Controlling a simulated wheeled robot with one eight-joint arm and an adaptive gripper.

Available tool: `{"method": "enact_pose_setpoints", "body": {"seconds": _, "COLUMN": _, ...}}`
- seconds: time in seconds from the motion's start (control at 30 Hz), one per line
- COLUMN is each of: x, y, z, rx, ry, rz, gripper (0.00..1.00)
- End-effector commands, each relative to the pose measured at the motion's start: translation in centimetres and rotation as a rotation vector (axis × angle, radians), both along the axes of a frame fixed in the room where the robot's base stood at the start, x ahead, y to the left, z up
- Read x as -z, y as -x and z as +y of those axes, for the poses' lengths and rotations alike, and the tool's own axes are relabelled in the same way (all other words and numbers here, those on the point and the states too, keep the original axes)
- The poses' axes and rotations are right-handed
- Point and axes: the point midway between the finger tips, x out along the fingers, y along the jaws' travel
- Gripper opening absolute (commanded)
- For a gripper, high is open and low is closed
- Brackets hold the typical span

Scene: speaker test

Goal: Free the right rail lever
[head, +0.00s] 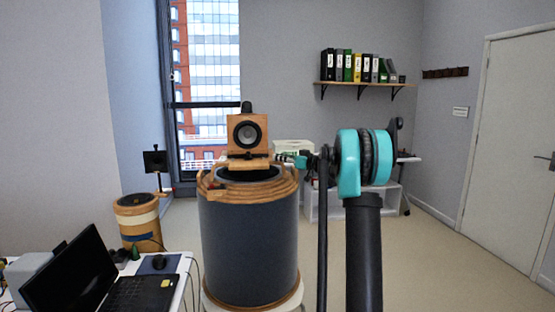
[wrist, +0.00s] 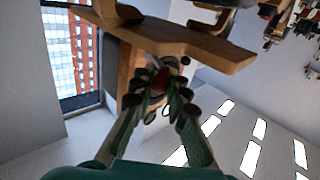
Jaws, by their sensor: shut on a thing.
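A wooden speaker box (head: 247,134) with a dark round cone sits on a wooden base (head: 248,163) above the large dark drum (head: 248,245). My gripper (head: 283,158) reaches in from the right, beside the right end of the base. In the wrist view my gripper (wrist: 158,88) has its fingers closed around a small dark-red part, apparently the right rail lever (wrist: 160,77), under a wooden bar (wrist: 190,45). The fingers hide most of the lever, so I cannot tell its position. No left lever is clear in the head view.
A white shelf unit (head: 325,204) stands behind my arm. Open floor lies at the right, near the door (head: 510,150).

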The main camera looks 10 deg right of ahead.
Motion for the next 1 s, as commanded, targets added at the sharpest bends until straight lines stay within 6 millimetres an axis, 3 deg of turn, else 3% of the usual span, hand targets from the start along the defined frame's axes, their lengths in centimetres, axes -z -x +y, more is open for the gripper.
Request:
{"method": "enact_pose_setpoints", "body": {"seconds": 0.5, "x": 0.1, "y": -1.4, "z": -1.5, "rx": -0.439, "ry": 0.000, "rz": 0.000, "gripper": 0.00}}
{"method": "enact_pose_setpoints", "body": {"seconds": 1.0, "x": 0.1, "y": -2.1, "z": -1.9, "rx": -0.655, "ry": 0.000, "rz": 0.000, "gripper": 0.00}}
